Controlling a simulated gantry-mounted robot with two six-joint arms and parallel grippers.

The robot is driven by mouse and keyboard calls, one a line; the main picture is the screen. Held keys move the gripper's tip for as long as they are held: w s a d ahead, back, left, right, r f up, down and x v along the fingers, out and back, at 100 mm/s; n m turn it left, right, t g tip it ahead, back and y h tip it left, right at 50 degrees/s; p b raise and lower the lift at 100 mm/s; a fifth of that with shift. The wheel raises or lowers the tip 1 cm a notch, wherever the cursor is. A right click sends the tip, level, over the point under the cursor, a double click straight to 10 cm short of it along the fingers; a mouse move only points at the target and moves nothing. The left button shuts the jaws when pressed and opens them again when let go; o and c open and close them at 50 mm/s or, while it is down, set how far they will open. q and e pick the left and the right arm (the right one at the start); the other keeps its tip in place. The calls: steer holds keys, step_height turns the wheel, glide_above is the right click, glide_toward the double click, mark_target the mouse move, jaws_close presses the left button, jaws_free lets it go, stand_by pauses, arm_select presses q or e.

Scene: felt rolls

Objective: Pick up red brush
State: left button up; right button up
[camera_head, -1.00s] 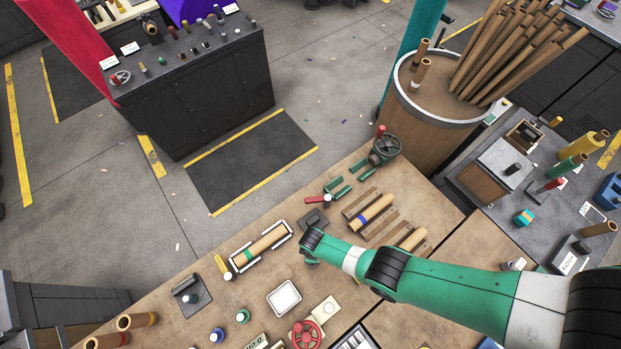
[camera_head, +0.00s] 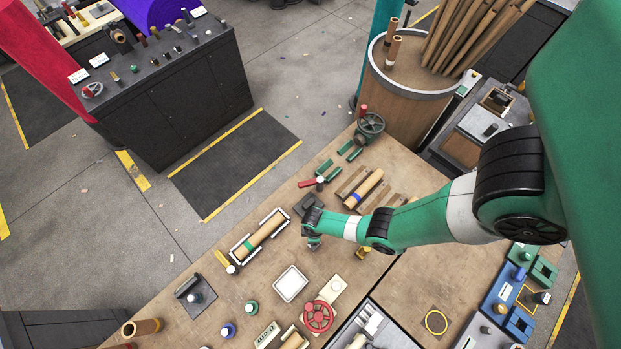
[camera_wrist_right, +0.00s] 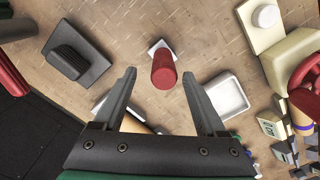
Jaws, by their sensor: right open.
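An upright red cylinder (camera_wrist_right: 163,72), which may be the handle of the red brush, stands over a small white square base in the right wrist view. My right gripper (camera_wrist_right: 160,92) is open, with the red cylinder between and slightly beyond its two fingertips, and no contact shows. In the head view my right gripper (camera_head: 312,244) is over the workbench (camera_head: 215,280), and I cannot make out the red cylinder there. A red-handled item (camera_head: 309,183) lies farther back on the bench. My left gripper is not in view.
A dark block (camera_head: 307,204) stands just behind the gripper. A cardboard roll in a white-edged cradle (camera_head: 260,238) lies to the left, and a white tray (camera_head: 291,283) lies in front. A red handwheel (camera_head: 318,316) stands near the front.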

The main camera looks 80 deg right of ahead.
steer(key=f+b, duration=0.5)
steer(key=shift+s+a+f, duration=0.2)
steer(key=shift+s+f, duration=0.05)
steer(key=shift+r, duration=0.15)
jaws_close()
